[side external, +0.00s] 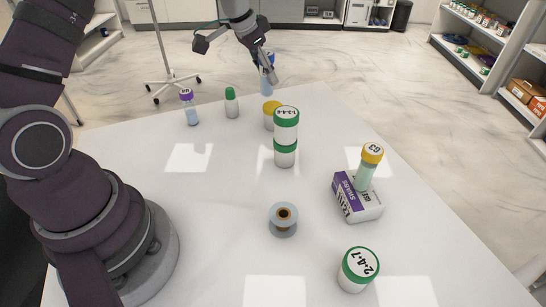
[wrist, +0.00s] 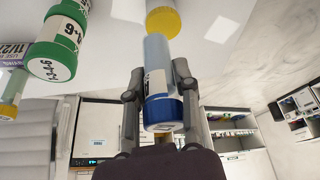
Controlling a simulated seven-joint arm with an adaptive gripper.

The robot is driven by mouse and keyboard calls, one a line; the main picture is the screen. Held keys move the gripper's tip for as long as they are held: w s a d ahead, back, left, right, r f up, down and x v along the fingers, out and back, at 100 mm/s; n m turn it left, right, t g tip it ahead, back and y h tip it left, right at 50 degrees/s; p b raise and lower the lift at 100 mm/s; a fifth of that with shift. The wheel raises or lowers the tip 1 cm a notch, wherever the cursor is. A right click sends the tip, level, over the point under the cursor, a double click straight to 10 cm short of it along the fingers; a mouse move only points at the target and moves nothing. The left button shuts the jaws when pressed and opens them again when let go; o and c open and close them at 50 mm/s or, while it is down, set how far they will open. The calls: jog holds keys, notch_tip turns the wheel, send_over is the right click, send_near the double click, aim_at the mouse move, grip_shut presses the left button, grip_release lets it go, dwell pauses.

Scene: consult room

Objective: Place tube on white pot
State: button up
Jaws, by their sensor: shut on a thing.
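My gripper (side external: 263,72) is at the far edge of the table, shut on a pale blue tube with a dark blue cap (side external: 266,86). In the wrist view the tube (wrist: 158,60) lies between my two fingers (wrist: 158,88), with its cap towards me. I cannot tell whether it touches the table. A white pot with a yellow lid (side external: 271,116) stands just in front of it; its lid (wrist: 163,22) shows in the wrist view. Two white pots with green lids (side external: 286,132) are stacked close by. Another white pot with a green lid (side external: 355,273) stands at the near right.
A purple-capped tube (side external: 192,113) and a green-capped bottle (side external: 231,106) stand to the left. A yellow-capped tube (side external: 367,169) stands on a small carton (side external: 357,201). A grey-blue spool-like object (side external: 283,222) is near the middle. The left-centre table (side external: 215,200) is clear.

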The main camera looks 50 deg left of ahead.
jog(key=shift+w+a+f, duration=0.1)
jog(key=shift+w+a, duration=0.05)
jog(key=shift+w, duration=0.45)
jog(key=shift+w+a+f, duration=0.1)
jog(key=shift+w, duration=0.45)
jog(key=shift+f, duration=1.65)
jog(key=o, duration=1)
jog(key=shift+f, duration=0.1)
jog(key=shift+c, duration=0.2)
